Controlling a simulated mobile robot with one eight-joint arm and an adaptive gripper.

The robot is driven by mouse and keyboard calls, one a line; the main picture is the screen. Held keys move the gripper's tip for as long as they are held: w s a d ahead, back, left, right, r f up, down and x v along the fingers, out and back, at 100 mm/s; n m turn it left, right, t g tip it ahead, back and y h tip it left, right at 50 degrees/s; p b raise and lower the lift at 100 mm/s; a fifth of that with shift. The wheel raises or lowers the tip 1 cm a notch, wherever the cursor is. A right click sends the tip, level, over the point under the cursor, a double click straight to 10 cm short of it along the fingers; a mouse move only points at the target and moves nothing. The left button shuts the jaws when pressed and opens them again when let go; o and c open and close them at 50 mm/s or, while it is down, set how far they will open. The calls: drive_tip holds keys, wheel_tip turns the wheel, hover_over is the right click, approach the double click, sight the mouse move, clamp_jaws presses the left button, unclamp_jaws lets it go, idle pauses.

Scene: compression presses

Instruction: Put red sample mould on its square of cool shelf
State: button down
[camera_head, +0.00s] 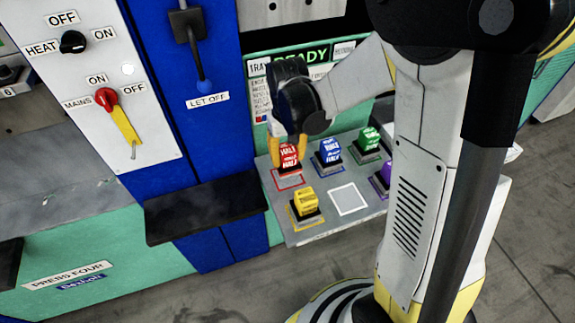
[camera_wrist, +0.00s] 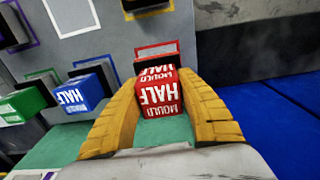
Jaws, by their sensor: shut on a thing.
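The red sample mould (camera_head: 289,157) is a red block with white lettering on a dark base. My gripper (camera_head: 288,152) has its two yellow fingers on either side of it, shut on it. In the wrist view the red mould (camera_wrist: 158,97) sits between the fingers of my gripper (camera_wrist: 157,84). The mould is over a red-outlined square (camera_head: 289,184) on the grey cool shelf (camera_head: 328,221). Part of that outline (camera_wrist: 157,48) shows beyond the mould in the wrist view. I cannot tell whether the base touches the shelf.
The blue mould (camera_head: 328,151), green mould (camera_head: 369,138), yellow mould (camera_head: 305,201) and partly hidden purple mould (camera_head: 383,175) stand on the shelf. A black ledge (camera_head: 205,208) juts out to the left. A screen reading READY (camera_head: 313,55) is behind.

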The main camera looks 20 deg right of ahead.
sight(287, 165)
drive_tip(key=shift+f+b, duration=0.6)
drive_tip(key=shift+f, duration=1)
drive_tip(key=shift+f, duration=0.15)
drive_tip(key=c, duration=0.9)
unclamp_jaws()
wheel_tip(287, 165, up, 12)
drive_tip(key=p, duration=0.4)
drive_tip(key=shift+s+r+t, duration=1.2)
drive_tip(key=shift+s+r, duration=0.45)
drive_tip(key=shift+s, duration=0.45)
drive_tip(key=shift+s+r+t, duration=1.2)
drive_tip(key=shift+s+r, duration=0.4)
drive_tip(key=shift+s, duration=0.55)
drive_tip(key=shift+s+r+t, duration=1.2)
drive_tip(key=shift+s+r, duration=0.45)
drive_tip(key=shift+s, duration=0.45)
